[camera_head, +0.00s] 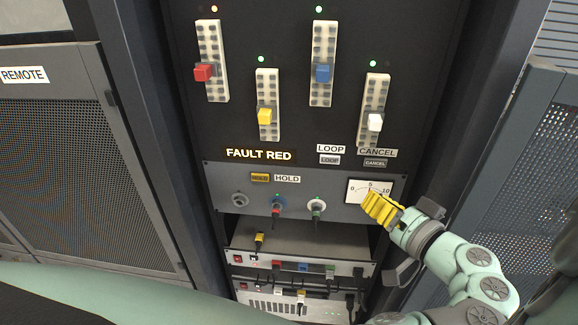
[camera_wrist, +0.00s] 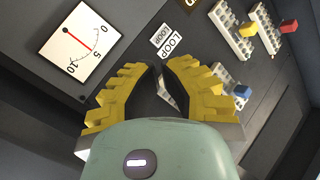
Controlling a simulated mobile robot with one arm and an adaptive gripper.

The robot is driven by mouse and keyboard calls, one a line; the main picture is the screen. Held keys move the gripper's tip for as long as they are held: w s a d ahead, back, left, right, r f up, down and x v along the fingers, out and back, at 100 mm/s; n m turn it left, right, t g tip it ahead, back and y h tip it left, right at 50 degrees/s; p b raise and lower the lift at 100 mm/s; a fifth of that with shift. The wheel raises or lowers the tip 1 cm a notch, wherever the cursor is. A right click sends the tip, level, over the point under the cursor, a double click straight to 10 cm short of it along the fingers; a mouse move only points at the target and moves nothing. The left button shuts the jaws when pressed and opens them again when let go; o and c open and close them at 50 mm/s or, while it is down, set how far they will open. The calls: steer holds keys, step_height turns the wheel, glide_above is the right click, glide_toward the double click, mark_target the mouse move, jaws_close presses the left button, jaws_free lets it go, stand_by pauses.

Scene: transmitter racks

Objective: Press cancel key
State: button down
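The cancel key (camera_head: 375,163) is a small dark key with pale lettering on the upper black panel, below the white CANCEL label (camera_head: 377,152). My gripper (camera_head: 366,197) has yellow ribbed fingers and is in front of the grey panel at the meter, below the cancel key and apart from it. In the wrist view my gripper (camera_wrist: 160,66) has its fingertips drawn together, with a narrow gap further back. A white sliver, perhaps a label, shows in that gap. The cancel key cannot be made out in the wrist view; the fingers cover that area.
The meter (camera_head: 369,188) is beside my fingers. A white slider knob (camera_head: 375,122) sticks out above the CANCEL label. Plugged cables (camera_head: 277,205) hang below.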

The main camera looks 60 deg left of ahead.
mark_target(357, 161)
steer(key=shift+w+a+p, duration=0.2)
steer(key=shift+w+a, duration=0.7)
steer(key=shift+a, duration=0.25)
steer(key=shift+w+a+p, duration=0.2)
steer(key=shift+w+a, duration=0.75)
steer(key=shift+a, duration=0.2)
steer(key=shift+w+a+p, duration=0.2)
steer(key=shift+w+a, duration=0.7)
steer(key=shift+a, duration=0.25)
steer(key=shift+w, duration=0.1)
steer(key=shift+w+a+b, duration=0.2)
steer(key=shift+a+b, duration=0.1)
steer(key=shift+b, duration=0.15)
steer(key=shift+w+a+b, duration=0.25)
steer(key=shift+b, duration=0.05)
steer(key=shift+s+d, duration=0.55)
